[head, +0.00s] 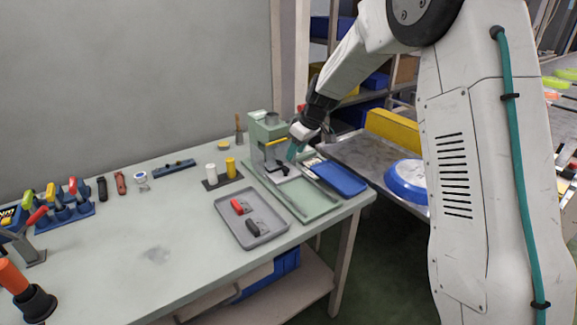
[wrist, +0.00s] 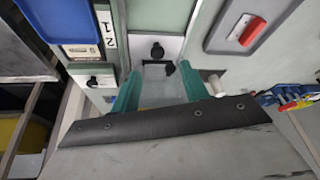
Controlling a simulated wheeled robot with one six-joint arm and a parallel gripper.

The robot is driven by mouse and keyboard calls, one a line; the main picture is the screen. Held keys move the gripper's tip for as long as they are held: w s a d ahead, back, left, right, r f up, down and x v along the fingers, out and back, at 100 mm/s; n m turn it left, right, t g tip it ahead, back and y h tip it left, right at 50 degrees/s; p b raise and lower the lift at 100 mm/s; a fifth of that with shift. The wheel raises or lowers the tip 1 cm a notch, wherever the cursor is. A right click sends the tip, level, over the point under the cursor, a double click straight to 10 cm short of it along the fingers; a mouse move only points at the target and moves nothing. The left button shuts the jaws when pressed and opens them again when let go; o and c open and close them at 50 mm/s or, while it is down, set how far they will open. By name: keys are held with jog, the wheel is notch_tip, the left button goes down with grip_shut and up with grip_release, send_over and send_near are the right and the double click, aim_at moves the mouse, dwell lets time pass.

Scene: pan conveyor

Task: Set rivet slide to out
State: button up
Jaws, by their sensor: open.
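A pale green bench machine (head: 257,137) stands near the table's right end. In the wrist view, a grey metal plate (wrist: 160,92) lies between my fingers, with a dark knob (wrist: 157,51) on a white block just beyond it. A second dark knob (wrist: 94,82) sits on another white block to the left. I cannot tell which of these is the rivet slide or how it is set. My gripper (head: 292,150) is at the machine's right side; its teal fingers (wrist: 160,88) are apart with nothing gripped. Whether they touch the plate is unclear.
A grey tray (head: 262,240) holds a red and a dark piece. A white post (wrist: 215,84) stands close by my right finger.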

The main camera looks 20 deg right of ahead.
aim_at(286, 169)
jog(key=shift+n, duration=0.3)
jog(key=x, duration=0.8)
jog(key=shift+w+d, duration=0.1)
jog(key=shift+w, duration=0.3)
jog(key=shift+c, duration=0.4)
grip_shut()
jog(key=shift+s, duration=0.1)
